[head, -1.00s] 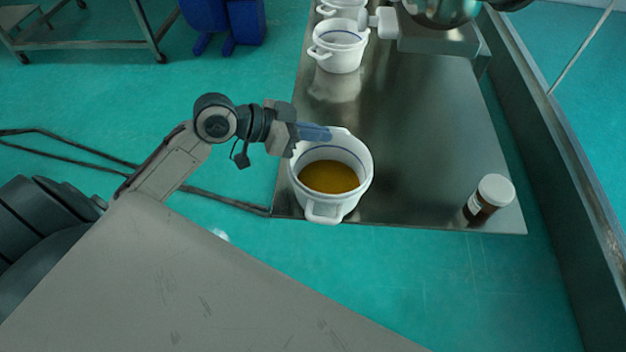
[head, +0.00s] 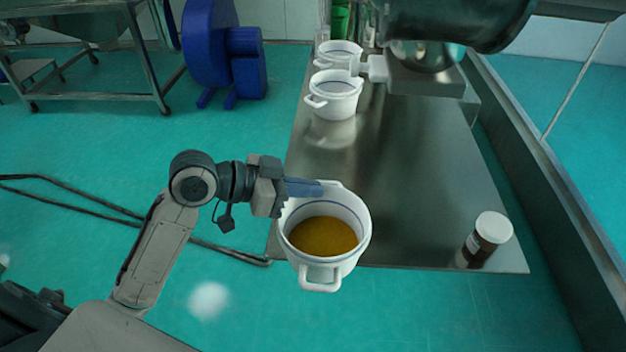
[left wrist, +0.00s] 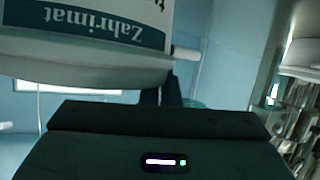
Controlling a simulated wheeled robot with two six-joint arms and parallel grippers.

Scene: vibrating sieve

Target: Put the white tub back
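The white tub (head: 353,251) with a blue line inside holds a brown-yellow content. It is upright at the front left corner of the steel table (head: 412,190), overlapping the table's front edge in the head view. My left gripper (head: 305,188) has its blue-grey fingers at the tub's far left handle, apparently closed on it; the grip itself is partly hidden. In the left wrist view the tub (left wrist: 85,45) fills the upper left, with an upside-down "Zahrimat" label, and the dark fingers (left wrist: 160,90) are close to its white handle. My right gripper is not seen.
Two other white tubs (head: 334,98) (head: 337,50) stand at the table's far left. A brown jar with a white lid (head: 487,238) stands at the front right. A machine (head: 428,75) is at the back. The table's middle is clear.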

